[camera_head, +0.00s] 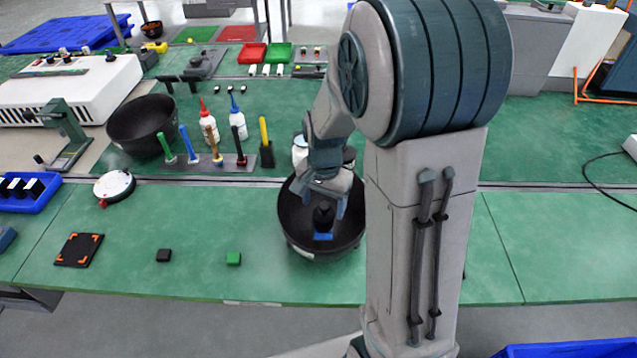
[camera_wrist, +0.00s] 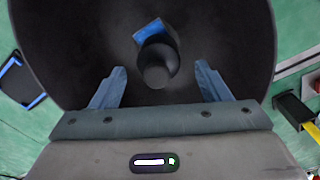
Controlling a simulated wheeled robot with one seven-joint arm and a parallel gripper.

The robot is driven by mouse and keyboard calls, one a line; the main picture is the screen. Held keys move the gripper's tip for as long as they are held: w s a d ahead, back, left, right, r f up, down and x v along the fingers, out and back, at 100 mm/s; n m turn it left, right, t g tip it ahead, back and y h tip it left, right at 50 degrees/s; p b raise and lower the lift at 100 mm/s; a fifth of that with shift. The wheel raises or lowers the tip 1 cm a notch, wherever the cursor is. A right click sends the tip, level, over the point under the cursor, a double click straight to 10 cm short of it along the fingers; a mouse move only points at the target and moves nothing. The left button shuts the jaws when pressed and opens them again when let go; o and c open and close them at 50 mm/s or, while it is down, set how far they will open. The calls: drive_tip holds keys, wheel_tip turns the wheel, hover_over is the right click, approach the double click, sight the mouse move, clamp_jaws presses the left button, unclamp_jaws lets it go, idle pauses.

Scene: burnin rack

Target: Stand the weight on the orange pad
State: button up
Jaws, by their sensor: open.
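The black weight (camera_head: 323,215) has a rounded knob and a blue patch at its base. It stands inside a wide black bowl (camera_head: 293,235) and also shows in the wrist view (camera_wrist: 157,62). My gripper (camera_head: 325,198) is open above the bowl, pointing down. In the wrist view its fingers (camera_wrist: 160,75) are spread to either side of the weight, with gaps on both sides; their height relative to it is unclear. The orange pad (camera_head: 78,249), a black square with orange corner marks, lies bare at the table's front left.
A round white gauge (camera_head: 114,186) sits behind the pad. A tool rack (camera_head: 210,163) stands behind. A blue-marked pad (camera_wrist: 20,78) lies beside the bowl in the wrist view.

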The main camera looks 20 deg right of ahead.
sight(324, 205)
wheel_tip(324, 205, up, 7)
drive_tip(key=shift+r, duration=0.1)
drive_tip(key=shift+s+r, duration=0.1)
drive_tip(key=shift+r, duration=0.2)
drive_tip(key=s+a+r+n+t, duration=0.1)
drive_tip(key=s+r+n+t, duration=0.2)
drive_tip(key=s+n, duration=0.6)
drive_tip(key=s+r, duration=0.1)
drive_tip(key=s, duration=0.4)
drive_tip(key=shift+a+r, duration=0.15)
drive_tip(key=shift+r, duration=0.25)
